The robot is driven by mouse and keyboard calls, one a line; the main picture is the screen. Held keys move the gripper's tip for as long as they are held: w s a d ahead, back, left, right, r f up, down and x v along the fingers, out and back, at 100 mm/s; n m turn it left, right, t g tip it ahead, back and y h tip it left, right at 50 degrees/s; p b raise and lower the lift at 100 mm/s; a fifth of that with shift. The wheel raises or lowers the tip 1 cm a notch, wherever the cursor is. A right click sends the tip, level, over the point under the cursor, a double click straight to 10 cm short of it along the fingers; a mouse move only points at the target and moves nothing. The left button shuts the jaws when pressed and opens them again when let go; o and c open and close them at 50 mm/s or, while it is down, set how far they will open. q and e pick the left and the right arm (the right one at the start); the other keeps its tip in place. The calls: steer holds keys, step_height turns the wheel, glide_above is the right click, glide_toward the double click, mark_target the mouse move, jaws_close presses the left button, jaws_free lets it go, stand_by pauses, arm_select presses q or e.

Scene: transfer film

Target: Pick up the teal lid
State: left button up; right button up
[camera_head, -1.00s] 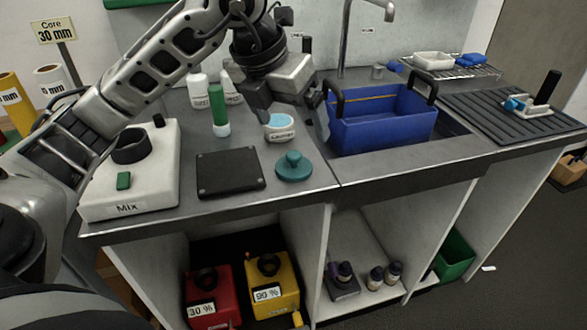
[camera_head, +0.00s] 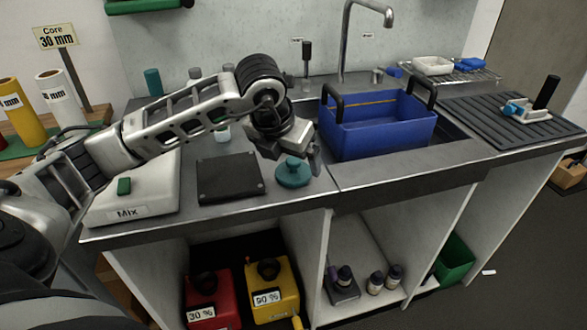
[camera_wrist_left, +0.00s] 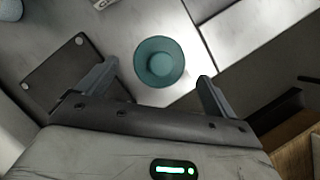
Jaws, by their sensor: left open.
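The teal lid (camera_head: 293,172) is a round disc with a knob on top, lying on the grey counter near its front edge, right of a flat black plate. In the left wrist view the lid (camera_wrist_left: 159,61) shows from above, between and beyond the two fingers. My left gripper (camera_head: 291,156) is open and empty, over the far side of the lid and pointing down at it. In the left wrist view the open jaws (camera_wrist_left: 155,88) frame the lid, and I see no contact. My right gripper is not in view.
The black plate (camera_head: 230,177) lies left of the lid. A blue basin (camera_head: 380,128) with black handles stands to the right. The white Mix device (camera_head: 140,195) is at the left. A drying mat (camera_head: 515,118) is at the far right.

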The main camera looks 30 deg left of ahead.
mark_target(293, 168)
arm_select(q)
steer(key=shift+x, duration=1.5)
steer(key=shift+s, duration=0.1)
steer(key=c, duration=1)
steer(key=shift+c, duration=0.3)
steer(key=shift+r, duration=0.2)
